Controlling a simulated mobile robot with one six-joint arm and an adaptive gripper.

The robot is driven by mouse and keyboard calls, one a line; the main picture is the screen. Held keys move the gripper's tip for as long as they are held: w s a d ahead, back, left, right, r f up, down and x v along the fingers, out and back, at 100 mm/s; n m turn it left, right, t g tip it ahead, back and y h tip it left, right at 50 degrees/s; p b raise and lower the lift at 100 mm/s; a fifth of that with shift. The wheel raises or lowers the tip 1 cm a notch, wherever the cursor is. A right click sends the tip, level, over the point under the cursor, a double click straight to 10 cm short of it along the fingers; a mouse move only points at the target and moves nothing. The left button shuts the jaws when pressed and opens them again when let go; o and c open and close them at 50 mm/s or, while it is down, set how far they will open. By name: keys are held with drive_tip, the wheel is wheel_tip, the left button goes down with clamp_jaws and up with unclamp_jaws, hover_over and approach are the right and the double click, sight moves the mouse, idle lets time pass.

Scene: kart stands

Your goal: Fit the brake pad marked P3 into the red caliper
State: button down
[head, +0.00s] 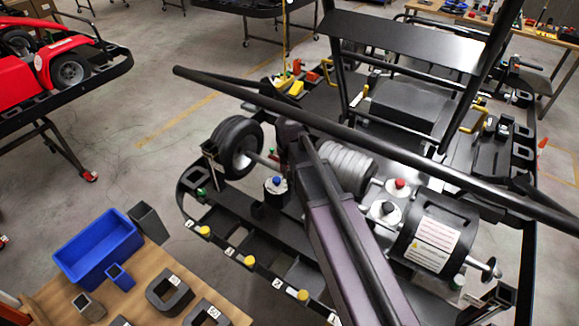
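My arm reaches up from the bottom edge over the kart stand (262,262). My gripper is not visible; the arm's far end is near the kart's left wheel. Dark blocks with cut-outs and white labels, such as one dark block (160,297) and another (190,318), lie on the wooden bench at bottom left. Their markings are too small to read, so I cannot tell whether any is pad P3. A small red-orange part (312,77) sits by a yellow part (297,89) at the stand's far side. I cannot tell whether it is the red caliper.
A blue bin (98,247), a small blue cup (120,277) and a grey container (149,223) stand on the wooden bench (62,297). A long black bar (400,156) crosses above the kart. Floor is clear at left, before a red kart (52,63).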

drive_tip(key=w+r+m+p, duration=0.3)
drive_tip(key=w+m, duration=0.5)
drive_tip(key=w, duration=0.7)
drive_tip(key=shift+w+d+r, duration=0.15)
drive_tip(key=shift+d+r, duration=0.05)
drive_tip(key=shift+r, duration=0.1)
drive_tip(key=shift+f, duration=0.1)
wheel_tip(320, 180, down, 6)
drive_tip(key=b, duration=0.6)
drive_tip(key=shift+f, duration=0.1)
drive_tip(key=shift+f+b, duration=1.8)
drive_tip(key=shift+b, duration=0.1)
drive_tip(key=shift+f, duration=0.15)
drive_tip(key=c, duration=0.8)
unclamp_jaws()
